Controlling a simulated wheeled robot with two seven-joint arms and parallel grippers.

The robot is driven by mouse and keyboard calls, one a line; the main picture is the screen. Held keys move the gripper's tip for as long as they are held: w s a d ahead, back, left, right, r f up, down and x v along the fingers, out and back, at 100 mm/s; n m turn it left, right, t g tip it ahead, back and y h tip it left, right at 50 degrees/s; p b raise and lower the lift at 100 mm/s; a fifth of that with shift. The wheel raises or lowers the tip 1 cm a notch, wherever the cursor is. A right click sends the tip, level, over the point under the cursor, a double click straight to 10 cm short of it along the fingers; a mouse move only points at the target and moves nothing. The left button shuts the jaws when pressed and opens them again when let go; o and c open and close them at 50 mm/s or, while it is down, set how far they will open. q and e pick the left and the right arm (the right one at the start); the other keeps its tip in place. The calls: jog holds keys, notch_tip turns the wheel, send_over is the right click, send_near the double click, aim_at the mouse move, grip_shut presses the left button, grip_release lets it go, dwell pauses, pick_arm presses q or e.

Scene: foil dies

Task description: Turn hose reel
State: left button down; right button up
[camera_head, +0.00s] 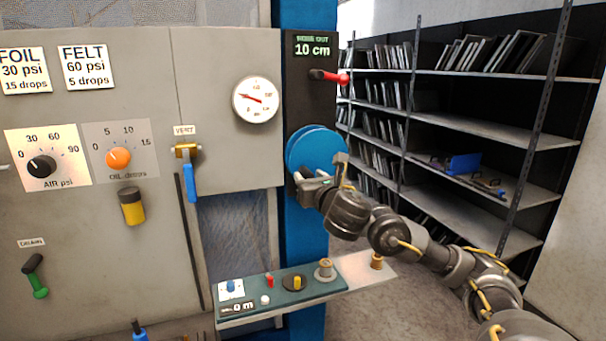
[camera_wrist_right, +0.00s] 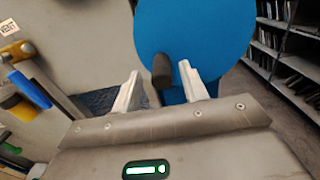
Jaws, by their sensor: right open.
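The blue hose reel (camera_head: 315,150) is mounted on the blue post, below a dark panel. A display (camera_head: 313,47) on that panel reads "10 cm". My right gripper (camera_head: 318,178) is at the lower part of the reel. In the right wrist view the reel (camera_wrist_right: 195,35) is a large blue disc with a dark crank knob (camera_wrist_right: 161,70) at its lower left. My right gripper (camera_wrist_right: 160,85) is open there, with the knob appearing between its fingertips; whether it touches them I cannot tell. My left gripper is not in view.
A red-handled lever (camera_head: 330,76) sticks out above the reel. A blue valve handle (camera_head: 190,182) hangs on the grey cabinet to the left. A shelf with small controls (camera_head: 275,290) juts out below. Dark racks (camera_head: 480,130) stand at the right.

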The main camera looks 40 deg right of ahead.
jog(key=shift+w+d+f, duration=0.1)
jog(key=shift+w+f, duration=0.05)
jog(key=shift+w, duration=0.65)
jog(key=shift+s+d, duration=0.2)
jog(key=shift+s, duration=0.05)
jog(key=shift+c, duration=1.4)
jog(key=shift+r, duration=0.2)
grip_shut()
